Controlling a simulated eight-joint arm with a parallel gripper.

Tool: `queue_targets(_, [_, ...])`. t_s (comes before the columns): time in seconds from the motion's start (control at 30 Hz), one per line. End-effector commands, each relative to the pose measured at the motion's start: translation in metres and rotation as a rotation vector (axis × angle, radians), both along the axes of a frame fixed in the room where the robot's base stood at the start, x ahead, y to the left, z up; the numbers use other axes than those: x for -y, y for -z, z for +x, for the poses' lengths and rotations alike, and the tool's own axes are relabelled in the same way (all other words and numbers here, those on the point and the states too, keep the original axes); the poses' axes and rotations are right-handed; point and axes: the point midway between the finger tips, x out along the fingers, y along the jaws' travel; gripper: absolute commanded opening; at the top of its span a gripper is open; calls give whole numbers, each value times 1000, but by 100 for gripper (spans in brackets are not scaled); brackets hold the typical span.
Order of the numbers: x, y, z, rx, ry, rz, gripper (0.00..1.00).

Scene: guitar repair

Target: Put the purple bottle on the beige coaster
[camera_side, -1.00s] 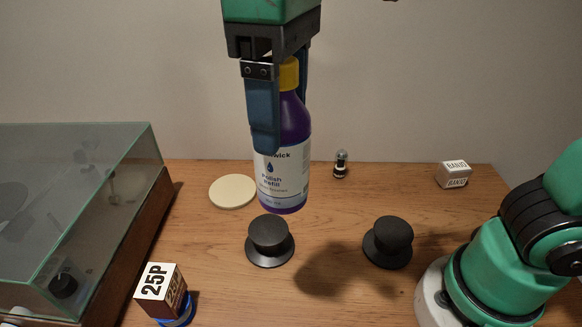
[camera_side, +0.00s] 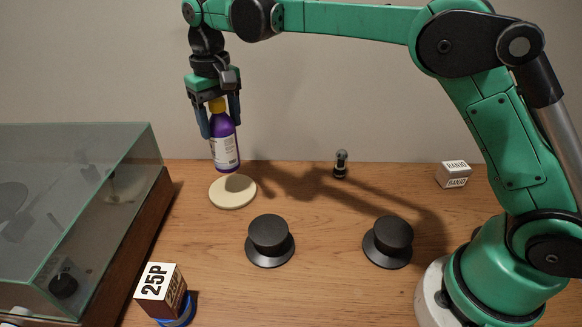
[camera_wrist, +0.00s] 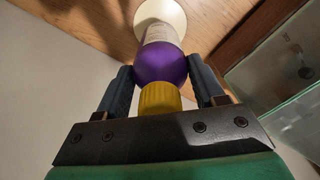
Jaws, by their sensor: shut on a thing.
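The purple bottle (camera_side: 223,143) has a yellow cap and a white label. My gripper (camera_side: 221,116) is shut on it near its shoulder and holds it upright. The beige coaster (camera_side: 232,194) lies flat on the table towards the back left. In the side view the bottle's base shows just above the coaster's far edge; whether they touch is hard to tell. In the wrist view the bottle (camera_wrist: 160,62) sits between the two fingers, and part of the coaster (camera_wrist: 160,10) shows beyond its base.
Two black knobbed weights (camera_side: 269,241) and (camera_side: 388,242) stand in front. A turntable with a glass cover (camera_side: 75,200) is at left. A 25P box (camera_side: 162,288) leans on a blue roll (camera_side: 178,312). A small tube (camera_side: 341,163) and a BANJO box (camera_side: 453,175) stand at the back.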

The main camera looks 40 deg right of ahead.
Motion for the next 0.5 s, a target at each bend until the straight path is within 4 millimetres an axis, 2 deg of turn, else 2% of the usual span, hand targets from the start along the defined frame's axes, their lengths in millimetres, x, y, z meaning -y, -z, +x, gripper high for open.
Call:
queue_targets(0.4, [-1,52,-1,0,-2,0,1])
queue_targets(0.5, [-1,56,-1,0,-2,0,1])
